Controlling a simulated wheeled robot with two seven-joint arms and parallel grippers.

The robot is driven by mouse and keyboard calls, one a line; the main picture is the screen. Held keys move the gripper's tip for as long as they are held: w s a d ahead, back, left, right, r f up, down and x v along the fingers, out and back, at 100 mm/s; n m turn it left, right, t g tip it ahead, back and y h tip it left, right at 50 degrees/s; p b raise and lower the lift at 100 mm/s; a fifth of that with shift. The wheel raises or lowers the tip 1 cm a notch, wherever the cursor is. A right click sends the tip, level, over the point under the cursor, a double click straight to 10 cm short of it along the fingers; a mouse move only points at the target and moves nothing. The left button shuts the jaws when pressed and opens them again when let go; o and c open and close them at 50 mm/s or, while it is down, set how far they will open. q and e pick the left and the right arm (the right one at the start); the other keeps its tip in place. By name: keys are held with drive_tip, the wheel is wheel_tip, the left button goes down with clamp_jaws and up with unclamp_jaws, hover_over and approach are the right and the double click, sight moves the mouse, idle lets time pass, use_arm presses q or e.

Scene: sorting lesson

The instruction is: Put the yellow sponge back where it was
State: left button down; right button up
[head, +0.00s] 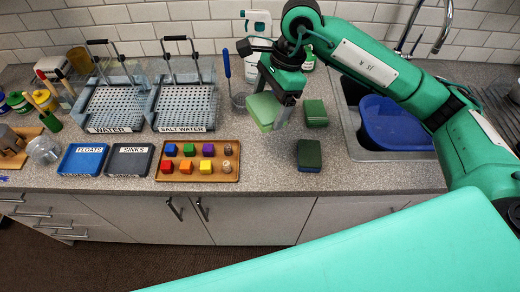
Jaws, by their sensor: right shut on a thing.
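A pale yellow-green sponge (262,110) hangs in the jaws of my right gripper (274,98), above the back of the counter. The gripper is shut on it and points down. The sponge is slightly tilted and appears clear of the counter. A green sponge (316,112) lies on the counter just right of the held one. A second sponge, dark green on top with a blue lower edge (309,154), lies nearer the front. My left gripper is not in view.
The sink with a blue basin (395,122) is to the right. A wooden tray of coloured cubes (198,178) lies left of the sponges.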

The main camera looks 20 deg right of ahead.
drive_tip(key=shift+w+a+r+m, duration=0.1)
drive_tip(key=shift+w+r+m, duration=0.05)
drive_tip(key=shift+r+m, duration=0.2)
drive_tip(key=p, duration=0.5)
hover_over(263, 160)
drive_tip(key=d, duration=0.1)
wheel_tip(263, 160, down, 14)
drive_tip(key=shift+w+f, duration=0.15)
drive_tip(key=shift+f, duration=0.1)
wheel_tip(263, 160, down, 5)
drive_tip(key=shift+r+p, duration=0.2)
drive_tip(key=shift+p, duration=0.45)
drive_tip(key=shift+d+f, duration=0.1)
drive_tip(key=shift+f, duration=0.15)
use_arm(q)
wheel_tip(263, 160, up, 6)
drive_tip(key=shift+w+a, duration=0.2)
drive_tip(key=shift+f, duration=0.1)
use_arm(e)
drive_tip(key=shift+f, duration=0.1)
